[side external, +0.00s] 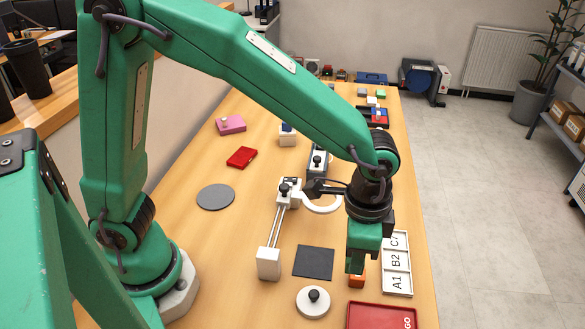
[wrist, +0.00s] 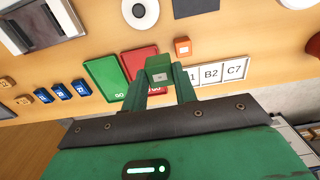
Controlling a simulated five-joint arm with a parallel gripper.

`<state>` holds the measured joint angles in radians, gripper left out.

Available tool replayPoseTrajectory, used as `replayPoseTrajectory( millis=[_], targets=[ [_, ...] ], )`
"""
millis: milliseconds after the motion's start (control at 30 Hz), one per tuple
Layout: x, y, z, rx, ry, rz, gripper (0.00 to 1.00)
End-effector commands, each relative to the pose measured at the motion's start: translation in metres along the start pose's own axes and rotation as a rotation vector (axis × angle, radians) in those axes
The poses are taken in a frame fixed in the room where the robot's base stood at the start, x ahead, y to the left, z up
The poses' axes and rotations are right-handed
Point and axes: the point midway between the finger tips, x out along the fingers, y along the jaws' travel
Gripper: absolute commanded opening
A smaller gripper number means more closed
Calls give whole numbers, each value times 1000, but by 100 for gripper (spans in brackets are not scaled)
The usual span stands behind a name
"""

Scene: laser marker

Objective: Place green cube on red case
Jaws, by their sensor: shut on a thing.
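My gripper (wrist: 160,88) is shut on a green cube (wrist: 158,66), held between its fingertips in the wrist view. In the side view my gripper (side external: 357,262) points down above the right part of the table; the cube cannot be told apart from the green fingers there. A flat red panel marked GO (side external: 378,317) lies at the table's near edge; in the wrist view it (wrist: 135,58) is partly hidden behind the cube and fingers. A small red case-like box (side external: 241,157) lies farther back on the left. I cannot tell which red item is the case.
An orange cube (side external: 357,279) stands close below my gripper, beside the A1-B2-C7 tray (side external: 397,265). A dark square mat (side external: 314,263), a white disc with a black knob (side external: 313,302) and a ring stand (side external: 268,262) are left. A green GO panel (wrist: 104,78) adjoins the red one.

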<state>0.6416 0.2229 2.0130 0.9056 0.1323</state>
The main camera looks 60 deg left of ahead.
Motion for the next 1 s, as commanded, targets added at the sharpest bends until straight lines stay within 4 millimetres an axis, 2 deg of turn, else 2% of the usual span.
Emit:
replayPoseTrajectory(
  millis=[167,267,467,767,1000],
  targets=[
    [-1,-18,1,-63,0,0,7],
    [-1,-35,3,-123,-1,0,7],
    [-4,-82,12,-292,0,0,7],
    [-7,-157,40,-574,0,0,7],
    [-10,-213,73,-799,-1,0,7]
  ],
)
